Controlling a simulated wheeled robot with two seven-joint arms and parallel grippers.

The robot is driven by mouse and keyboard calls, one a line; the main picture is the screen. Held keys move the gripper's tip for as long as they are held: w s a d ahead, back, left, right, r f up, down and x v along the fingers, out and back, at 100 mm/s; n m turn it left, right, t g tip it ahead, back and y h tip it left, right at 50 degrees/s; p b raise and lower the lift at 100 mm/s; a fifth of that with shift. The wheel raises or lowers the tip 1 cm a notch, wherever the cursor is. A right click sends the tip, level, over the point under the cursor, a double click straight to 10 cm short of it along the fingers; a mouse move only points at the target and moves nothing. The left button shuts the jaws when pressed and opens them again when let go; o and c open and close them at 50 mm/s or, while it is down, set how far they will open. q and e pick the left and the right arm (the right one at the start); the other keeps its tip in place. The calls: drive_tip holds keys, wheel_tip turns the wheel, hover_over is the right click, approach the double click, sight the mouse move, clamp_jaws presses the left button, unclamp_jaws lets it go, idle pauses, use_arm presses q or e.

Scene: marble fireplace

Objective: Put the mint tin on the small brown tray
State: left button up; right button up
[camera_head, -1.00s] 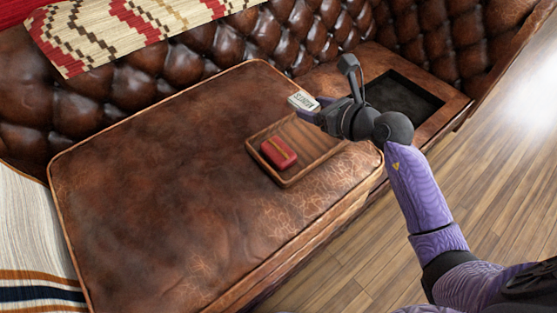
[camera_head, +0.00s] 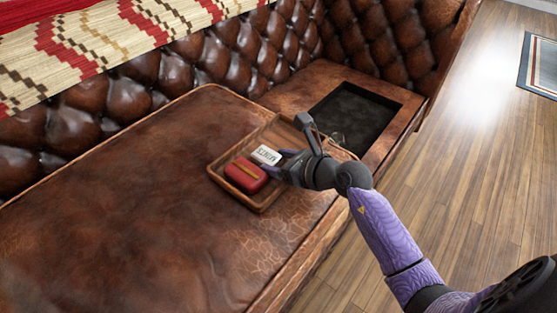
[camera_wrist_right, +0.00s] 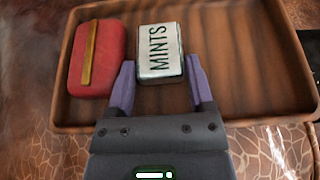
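The mint tin (camera_head: 265,155) is a small white-topped box marked MINTS. It lies inside the small brown tray (camera_head: 284,130), a shallow wooden tray on the leather seat. In the right wrist view, the tin (camera_wrist_right: 159,50) appears to rest on the tray floor (camera_wrist_right: 235,60). My right gripper (camera_head: 283,161) is low over the tray. Its two fingers (camera_wrist_right: 160,75) stand on either side of the tin's near end, with a narrow gap on each side, so it looks open. My left gripper is out of view.
A red case with a gold band (camera_head: 246,176) lies in the tray just left of the tin. The tray floor right of the tin is bare in the wrist view. A dark recessed compartment (camera_head: 355,115) lies beyond the tray. A tufted leather backrest (camera_head: 215,60) runs behind.

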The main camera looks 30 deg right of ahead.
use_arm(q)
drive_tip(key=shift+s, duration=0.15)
use_arm(e)
drive_tip(key=shift+o, duration=0.4)
drive_tip(key=shift+r, duration=0.3)
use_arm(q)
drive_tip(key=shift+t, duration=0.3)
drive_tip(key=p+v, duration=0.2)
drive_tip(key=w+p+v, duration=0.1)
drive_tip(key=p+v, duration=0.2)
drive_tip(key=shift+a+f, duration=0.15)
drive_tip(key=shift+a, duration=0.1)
use_arm(e)
drive_tip(key=v, duration=1.2)
drive_tip(key=shift+f, duration=0.2)
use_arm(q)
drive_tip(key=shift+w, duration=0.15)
